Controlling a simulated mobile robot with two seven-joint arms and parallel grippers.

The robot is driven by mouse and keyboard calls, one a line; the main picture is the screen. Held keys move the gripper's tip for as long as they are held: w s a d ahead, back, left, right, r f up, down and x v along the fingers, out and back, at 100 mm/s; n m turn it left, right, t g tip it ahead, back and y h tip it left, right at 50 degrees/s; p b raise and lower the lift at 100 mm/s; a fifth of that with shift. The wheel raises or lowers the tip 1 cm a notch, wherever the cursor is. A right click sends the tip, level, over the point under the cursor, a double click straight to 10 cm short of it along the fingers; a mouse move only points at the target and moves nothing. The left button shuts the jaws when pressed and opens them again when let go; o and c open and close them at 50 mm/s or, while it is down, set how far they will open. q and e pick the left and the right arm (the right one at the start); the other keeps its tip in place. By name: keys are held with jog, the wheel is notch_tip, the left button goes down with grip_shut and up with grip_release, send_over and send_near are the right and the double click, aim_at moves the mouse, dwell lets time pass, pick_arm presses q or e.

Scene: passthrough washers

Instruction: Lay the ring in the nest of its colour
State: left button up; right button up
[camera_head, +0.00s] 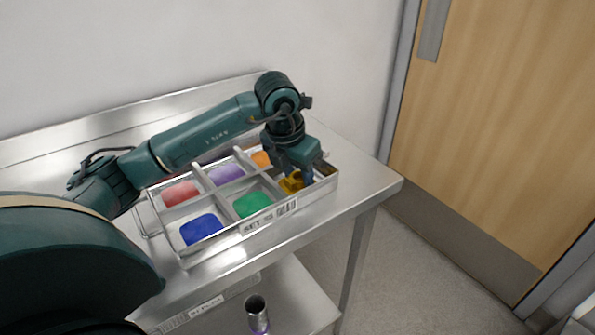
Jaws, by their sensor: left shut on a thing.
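The metal tray (187,261) on the steel table has compartments with coloured nests. Red (181,193), purple (227,175) and orange (261,159) nests are in the back row. Blue (202,230) and green (252,205) nests are in the front row. Yellow (291,184) shows in the right front compartment, under my left gripper (297,177). That gripper points down there and is shut on the ring, which is mostly hidden by the fingers. I cannot tell the yellow ring from the yellow nest, nor whether they touch. My right gripper is out of view.
The tray stands near the front right of the steel table (350,188), with bare top to its right. A low wall edge runs along the back. A wooden door (490,130) is at the right.

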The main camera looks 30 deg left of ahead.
pick_arm(q)
jog(key=o, duration=0.9)
jog(key=shift+f, duration=0.1)
jog(key=shift+o, duration=0.2)
jog(key=v, duration=1.2)
jog(key=shift+p, duration=0.4)
jog(key=shift+w, duration=0.1)
